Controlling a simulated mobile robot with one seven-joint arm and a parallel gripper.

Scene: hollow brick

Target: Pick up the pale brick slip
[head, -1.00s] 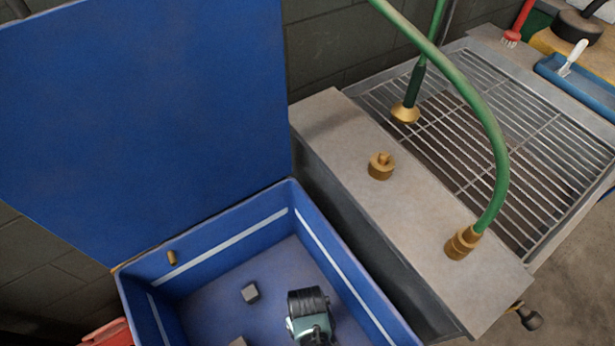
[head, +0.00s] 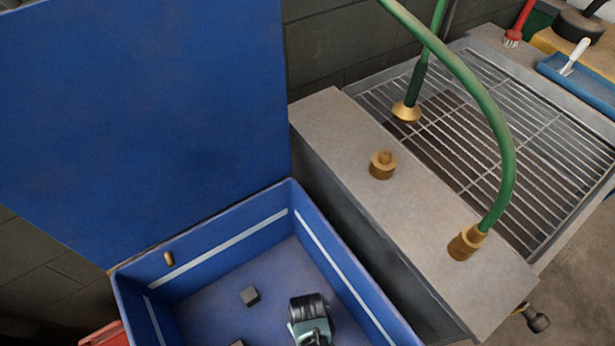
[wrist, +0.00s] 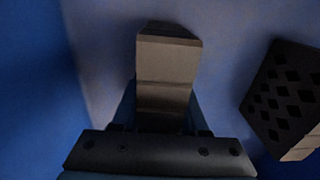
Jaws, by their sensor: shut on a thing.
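The pale brick slip (wrist: 168,62) is a beige, block-like piece in the middle of the wrist view. My gripper (wrist: 163,112) is shut on it, with a finger along each side. The slip's lower end is hidden by the dark gripper body. Blue surfaces of the box surround it, and I cannot tell whether it touches the floor. I cannot make out the slip in the head view.
A dark brick with diamond-shaped holes (wrist: 283,98) lies right of the slip. The open blue box (head: 225,243) holds a small grey block (head: 250,296). Its raised lid (head: 140,110) stands behind. A grey bench with a grate (head: 415,225) is at the right.

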